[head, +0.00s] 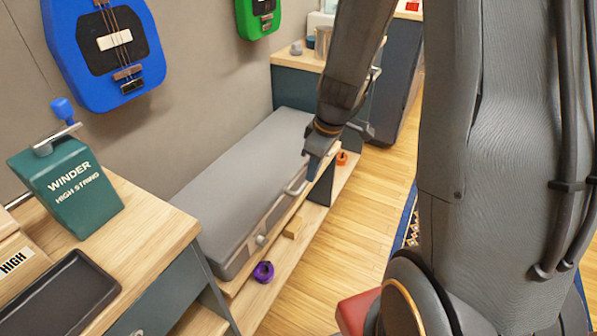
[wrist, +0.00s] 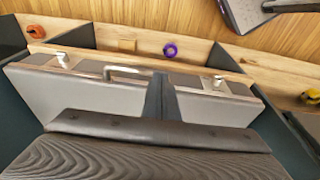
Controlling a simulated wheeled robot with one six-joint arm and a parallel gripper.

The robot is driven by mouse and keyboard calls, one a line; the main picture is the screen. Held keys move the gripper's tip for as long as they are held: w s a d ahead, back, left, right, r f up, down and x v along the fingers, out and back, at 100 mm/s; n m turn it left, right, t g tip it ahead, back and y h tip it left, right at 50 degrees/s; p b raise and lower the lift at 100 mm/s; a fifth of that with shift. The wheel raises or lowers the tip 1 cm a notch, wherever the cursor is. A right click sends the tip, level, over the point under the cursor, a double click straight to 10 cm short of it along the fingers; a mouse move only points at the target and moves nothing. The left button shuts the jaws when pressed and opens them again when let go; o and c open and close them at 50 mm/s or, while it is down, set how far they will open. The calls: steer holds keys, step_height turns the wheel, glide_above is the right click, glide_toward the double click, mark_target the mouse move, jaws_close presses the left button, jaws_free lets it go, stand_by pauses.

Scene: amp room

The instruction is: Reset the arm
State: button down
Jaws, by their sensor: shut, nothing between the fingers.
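My arm reaches down from the top of the head view, with my gripper (head: 314,166) at its end over the front edge of a long grey case (head: 240,185). The gripper is shut and holds nothing. In the wrist view its dark fingers (wrist: 160,96) are together in front of the case (wrist: 70,95), near the case's metal handle (wrist: 128,72). I cannot tell whether the fingers touch the case.
The case lies on a wooden shelf unit; a purple ring (head: 263,271), a wooden block (head: 294,228) and an orange item (head: 342,158) sit lower. A green winder box (head: 68,190) and black tray (head: 60,300) stand at left. A blue guitar (head: 105,50) hangs above. Wooden floor (head: 330,260) is open at right.

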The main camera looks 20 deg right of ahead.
steer(key=s+a+r+m+g+p, duration=0.1)
steer(key=s+r+m+p, duration=0.3)
steer(key=s+r, duration=0.4)
steer(key=s+a+r+m+h+p, duration=0.1)
steer(key=s+a+r+m+p, duration=0.2)
steer(key=s+r, duration=0.6)
steer(key=shift+s+m+g+p, duration=0.35)
steer(key=shift+m+p, duration=0.45)
steer(key=shift+p, duration=0.45)
